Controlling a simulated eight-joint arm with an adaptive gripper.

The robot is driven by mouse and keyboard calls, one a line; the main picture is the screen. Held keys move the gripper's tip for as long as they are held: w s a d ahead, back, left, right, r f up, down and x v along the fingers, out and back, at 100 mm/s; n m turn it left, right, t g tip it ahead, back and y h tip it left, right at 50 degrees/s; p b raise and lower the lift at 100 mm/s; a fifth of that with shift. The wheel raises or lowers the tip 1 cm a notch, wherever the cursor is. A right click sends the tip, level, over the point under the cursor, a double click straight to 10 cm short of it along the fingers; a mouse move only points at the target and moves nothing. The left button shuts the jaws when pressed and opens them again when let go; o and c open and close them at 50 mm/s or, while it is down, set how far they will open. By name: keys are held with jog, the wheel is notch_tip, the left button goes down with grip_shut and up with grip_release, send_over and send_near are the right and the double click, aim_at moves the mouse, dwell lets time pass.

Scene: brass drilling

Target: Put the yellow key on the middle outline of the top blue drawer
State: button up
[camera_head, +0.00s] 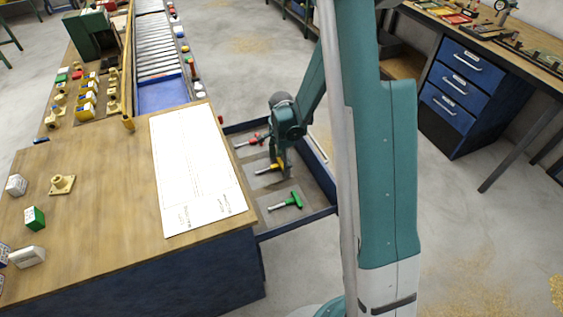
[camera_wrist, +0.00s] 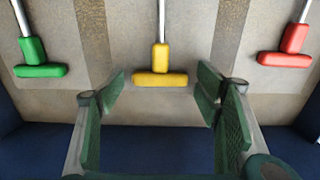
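The yellow key (camera_head: 268,168), a T-handled key with a metal shaft, lies on the grey floor of an open blue drawer (camera_head: 318,178). It is between a red key (camera_head: 252,139) and a green key (camera_head: 286,202). In the wrist view the yellow key (camera_wrist: 160,78) is centred just beyond my fingertips, with the green key (camera_wrist: 38,70) on the left and the red key (camera_wrist: 287,58) on the right. My gripper (camera_wrist: 162,100) is open and empty, low over the drawer; contact with the key cannot be told. No outline is clearly visible under the key.
A wooden bench top (camera_head: 95,200) with a white sheet (camera_head: 195,168) borders the drawer on the left. The drawer's blue walls surround my gripper. Another bench with closed blue drawers (camera_head: 455,90) stands at the right. Open floor lies between.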

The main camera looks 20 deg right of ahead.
jog(key=shift+r, duration=0.15)
notch_tip(320, 180, up, 12)
jog(key=p, duration=0.3)
dwell(0.7)
jog(key=shift+r, duration=0.1)
dwell(0.6)
jog(key=s+a+r+n+t, duration=0.2)
jog(key=s+r+n, duration=0.25)
jog(key=r, duration=0.45)
jog(key=s+a+r+n+t, duration=0.1)
jog(key=s+a+r+n, duration=0.25)
jog(key=s+r, duration=0.4)
jog(key=s+a+r+n+t, duration=0.1)
jog(key=s+r+n+t, duration=0.1)
jog(key=s+r+n, duration=0.2)
jog(key=s+a+r+n+t, duration=0.2)
jog(key=s+r+n, duration=0.2)
jog(key=s, duration=0.7)
jog(key=shift+a+n, duration=0.25)
jog(key=shift+n, duration=0.75)
